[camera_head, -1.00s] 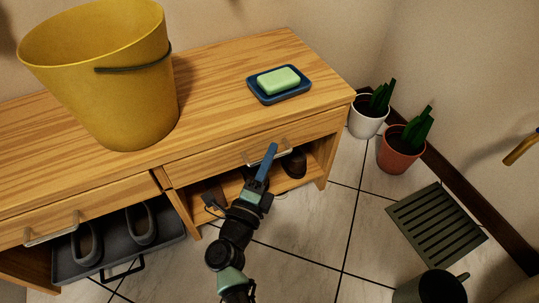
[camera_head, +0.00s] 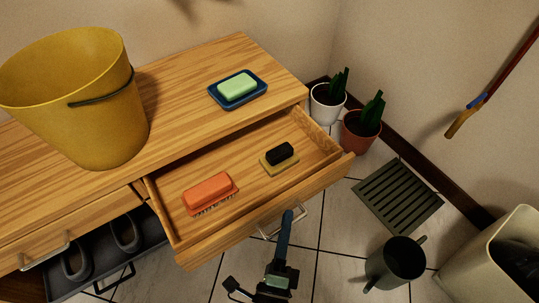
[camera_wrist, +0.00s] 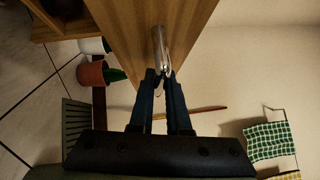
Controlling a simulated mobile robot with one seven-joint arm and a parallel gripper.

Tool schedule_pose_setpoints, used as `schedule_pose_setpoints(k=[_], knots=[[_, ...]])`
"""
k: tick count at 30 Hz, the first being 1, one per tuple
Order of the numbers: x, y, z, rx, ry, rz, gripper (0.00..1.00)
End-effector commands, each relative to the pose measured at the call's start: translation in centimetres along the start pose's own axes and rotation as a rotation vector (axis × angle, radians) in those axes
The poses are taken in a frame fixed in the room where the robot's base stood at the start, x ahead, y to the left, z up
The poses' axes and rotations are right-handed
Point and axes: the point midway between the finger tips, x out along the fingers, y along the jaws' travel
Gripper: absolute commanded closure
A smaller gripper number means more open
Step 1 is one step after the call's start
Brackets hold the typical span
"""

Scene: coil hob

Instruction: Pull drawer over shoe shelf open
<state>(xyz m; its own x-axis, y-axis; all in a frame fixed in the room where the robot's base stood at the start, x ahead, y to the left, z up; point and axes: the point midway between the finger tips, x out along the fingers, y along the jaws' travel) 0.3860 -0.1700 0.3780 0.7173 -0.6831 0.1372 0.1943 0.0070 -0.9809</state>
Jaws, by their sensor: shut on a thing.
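The drawer (camera_head: 215,222) over the shoe shelf stands pulled well out of the wooden bench. An orange brush (camera_head: 210,191) and a yellow sponge-like block with a black top (camera_head: 279,158) lie inside it. Its metal handle (camera_head: 281,222) is on the front panel and also shows in the wrist view (camera_wrist: 160,47). My gripper (camera_head: 287,215) is at the handle, its blue fingers shut on it; in the wrist view the fingers (camera_wrist: 163,76) meet the handle's lower end.
A yellow bucket (camera_head: 75,115) and a blue dish (camera_head: 256,99) with green soap stand on the bench top. A second drawer handle (camera_head: 45,252) is at left. Two potted plants, a floor grate (camera_head: 397,196), a dark mug-shaped can (camera_head: 395,262) and a pale bin (camera_head: 490,258) are at right.

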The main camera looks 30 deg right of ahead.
Motion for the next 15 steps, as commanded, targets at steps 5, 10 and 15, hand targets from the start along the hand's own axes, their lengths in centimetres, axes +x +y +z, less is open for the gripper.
schedule_pose_setpoints(k=[5,10,15], knots=[[-2.2,-0.7,-2.1,-0.002,-0.002,0.002,1.00],[-3.4,-1.0,-3.2,0.000,-0.003,0.000,1.00],[-3.8,-1.1,-3.7,0.001,-0.002,0.000,1.00]])
